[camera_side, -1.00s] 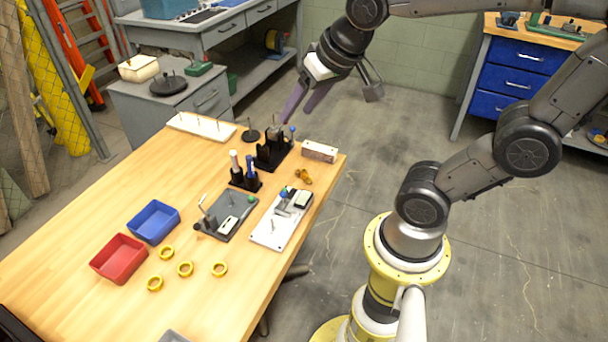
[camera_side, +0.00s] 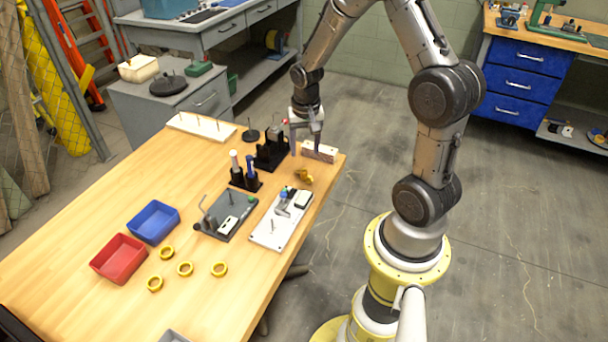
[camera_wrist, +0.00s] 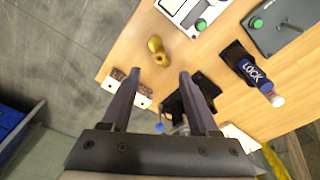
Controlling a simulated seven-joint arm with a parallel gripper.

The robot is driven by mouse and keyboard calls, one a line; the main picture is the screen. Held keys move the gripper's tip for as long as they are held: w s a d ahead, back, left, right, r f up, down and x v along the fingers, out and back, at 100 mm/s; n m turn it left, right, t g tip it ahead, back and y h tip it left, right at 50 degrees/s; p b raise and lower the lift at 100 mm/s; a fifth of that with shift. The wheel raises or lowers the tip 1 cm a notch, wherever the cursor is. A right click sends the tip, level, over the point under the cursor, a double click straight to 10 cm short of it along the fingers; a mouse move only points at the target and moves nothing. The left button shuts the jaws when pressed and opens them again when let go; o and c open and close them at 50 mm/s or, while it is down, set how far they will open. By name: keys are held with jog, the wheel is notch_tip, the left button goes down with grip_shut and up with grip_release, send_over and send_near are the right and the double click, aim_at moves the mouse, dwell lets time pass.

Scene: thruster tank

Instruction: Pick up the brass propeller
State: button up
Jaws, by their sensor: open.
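The brass propeller (camera_side: 303,176) lies on the wooden table near its right edge, between the wooden block and the white plate. In the wrist view it is a small golden shape (camera_wrist: 157,50) beyond the fingertips, about midway between them across the picture. My gripper (camera_side: 306,145) points down above the back right part of the table, by the wooden block. In the wrist view my gripper (camera_wrist: 160,76) has its two dark fingers spread wide, with nothing between them. The gripper and propeller look apart.
A wooden block with a white face (camera_side: 319,151) and a black holder (camera_side: 271,152) stand close to the gripper. A white plate with fittings (camera_side: 268,230) and a grey fixture (camera_side: 226,216) lie nearer the front. Yellow rings and red (camera_side: 119,258) and blue (camera_side: 153,221) bins sit left.

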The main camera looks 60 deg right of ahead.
aim_at(304, 179)
jog(key=f, duration=0.5)
jog(key=d+f, duration=0.1)
jog(key=f, duration=0.2)
jog(key=shift+w+f, duration=0.15)
jog(key=shift+w, duration=0.25)
grip_shut()
